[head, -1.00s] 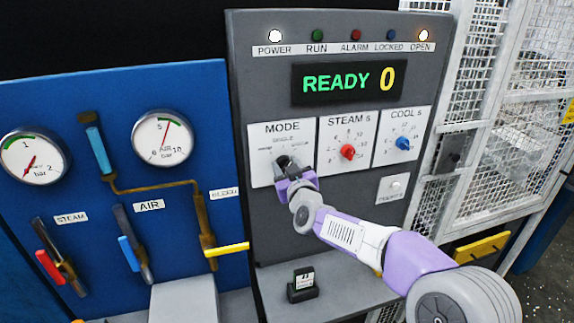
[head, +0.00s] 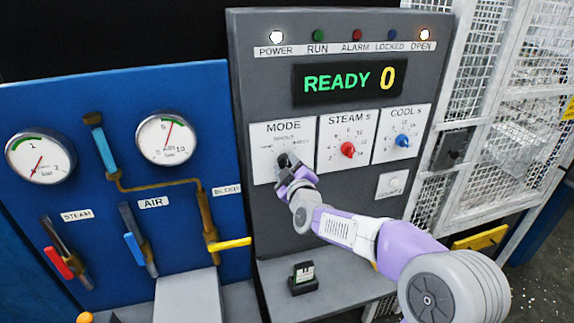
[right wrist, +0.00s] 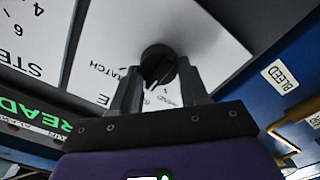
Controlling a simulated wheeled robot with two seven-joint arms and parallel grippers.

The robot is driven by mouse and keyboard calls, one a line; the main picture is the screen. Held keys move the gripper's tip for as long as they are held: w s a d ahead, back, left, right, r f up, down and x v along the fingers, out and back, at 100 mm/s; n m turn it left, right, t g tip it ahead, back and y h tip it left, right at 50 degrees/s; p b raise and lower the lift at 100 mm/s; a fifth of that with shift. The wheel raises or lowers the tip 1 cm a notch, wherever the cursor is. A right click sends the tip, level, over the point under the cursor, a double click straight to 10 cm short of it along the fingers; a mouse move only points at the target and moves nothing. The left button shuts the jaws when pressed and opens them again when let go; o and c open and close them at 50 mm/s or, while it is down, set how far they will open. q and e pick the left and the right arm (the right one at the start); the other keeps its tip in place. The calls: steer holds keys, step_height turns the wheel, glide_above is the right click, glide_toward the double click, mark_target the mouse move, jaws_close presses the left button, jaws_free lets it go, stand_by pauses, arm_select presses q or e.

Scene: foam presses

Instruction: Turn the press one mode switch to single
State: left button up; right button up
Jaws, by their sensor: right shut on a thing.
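The mode switch (head: 283,159) is a black knob on the white MODE plate (head: 262,142) of the grey press panel. My right gripper (head: 287,168) is at the plate with its fingers shut around the knob. In the right wrist view the black knob (right wrist: 159,64) sits between the two dark fingers of the right gripper (right wrist: 158,85). The plate's lettering is partly covered there, and I cannot tell surely which mode the knob points to. My left gripper is not in view.
A red STEAM knob (head: 348,149) and a blue COOL knob (head: 402,140) sit right of the MODE plate. A white button (head: 392,184) is below them. The display (head: 348,81) reads READY 0. A blue valve board (head: 120,150) stands at the left.

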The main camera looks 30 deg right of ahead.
stand_by(0.3)
steer(key=o, duration=1.1)
steer(key=shift+c, duration=0.2)
steer(key=v, duration=0.7)
steer(key=shift+s+b, duration=0.3)
steer(key=shift+b, duration=0.15)
